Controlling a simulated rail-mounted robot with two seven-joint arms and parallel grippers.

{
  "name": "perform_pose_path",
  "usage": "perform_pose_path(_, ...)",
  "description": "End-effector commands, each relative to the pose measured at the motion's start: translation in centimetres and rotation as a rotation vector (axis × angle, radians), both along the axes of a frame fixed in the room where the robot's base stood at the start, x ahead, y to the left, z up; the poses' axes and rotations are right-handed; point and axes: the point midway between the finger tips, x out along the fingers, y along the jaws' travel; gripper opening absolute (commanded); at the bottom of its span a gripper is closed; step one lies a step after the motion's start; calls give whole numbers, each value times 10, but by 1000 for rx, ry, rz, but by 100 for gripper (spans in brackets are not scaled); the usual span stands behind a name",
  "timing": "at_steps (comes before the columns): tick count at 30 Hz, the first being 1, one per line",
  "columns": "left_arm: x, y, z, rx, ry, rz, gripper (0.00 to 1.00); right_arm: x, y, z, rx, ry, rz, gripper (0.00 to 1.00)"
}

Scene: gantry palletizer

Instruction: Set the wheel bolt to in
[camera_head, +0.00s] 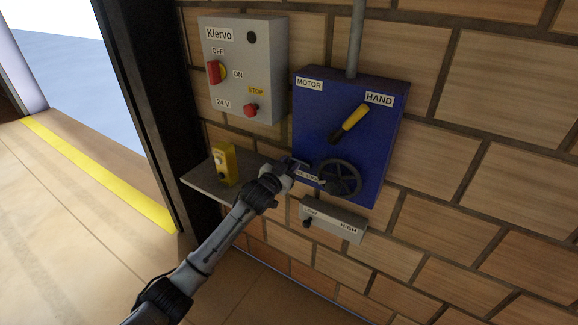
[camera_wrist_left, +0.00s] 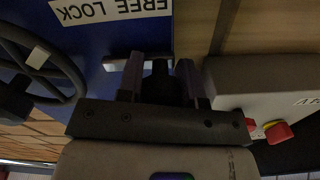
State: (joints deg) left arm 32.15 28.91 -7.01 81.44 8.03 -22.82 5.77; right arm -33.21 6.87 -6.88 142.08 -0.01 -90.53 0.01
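The wheel bolt shows in the left wrist view as a pale bar (camera_wrist_left: 117,64) on the blue box, beside an upside-down white label reading FREE LOCK. The spoked black handwheel (camera_head: 341,178) is on the blue motor box (camera_head: 311,122); its rim also shows in the wrist view (camera_wrist_left: 38,58). My left gripper (camera_head: 293,163) is at the box's lower left edge, left of the wheel. Its fingers (camera_wrist_left: 162,75) are apart at the bolt's end, with a dark, knob-like shape between them. I cannot tell whether they touch it. My right gripper is not in view.
A grey Klervo switch box (camera_head: 262,76) with red knobs hangs at upper left. A yellow box (camera_head: 223,164) stands on a small shelf (camera_head: 204,181). A yellow-handled HAND lever (camera_head: 354,117) is above the wheel. A grey LOW/HIGH slider (camera_head: 334,222) is below.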

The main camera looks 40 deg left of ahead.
Motion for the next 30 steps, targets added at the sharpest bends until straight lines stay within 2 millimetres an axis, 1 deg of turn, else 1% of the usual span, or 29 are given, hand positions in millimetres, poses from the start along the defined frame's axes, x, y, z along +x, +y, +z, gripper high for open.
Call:
perform_pose_path(1,0,0,0,0,0,0,29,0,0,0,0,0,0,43)
perform_pose_path(2,0,0,0,0,0,0,26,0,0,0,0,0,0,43)
perform_pose_path(10,0,0,0,0,0,0,0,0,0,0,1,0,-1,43)
perform_pose_path(15,0,-1,0,-1,0,-1,0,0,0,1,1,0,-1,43)
perform_pose_path(22,4,-32,3,-2,1,-3,0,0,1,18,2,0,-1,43)
perform_pose_path(25,4,-39,1,-1,0,-1,0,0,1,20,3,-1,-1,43)
perform_pose_path(30,4,-41,0,1,-1,-2,0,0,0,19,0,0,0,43)
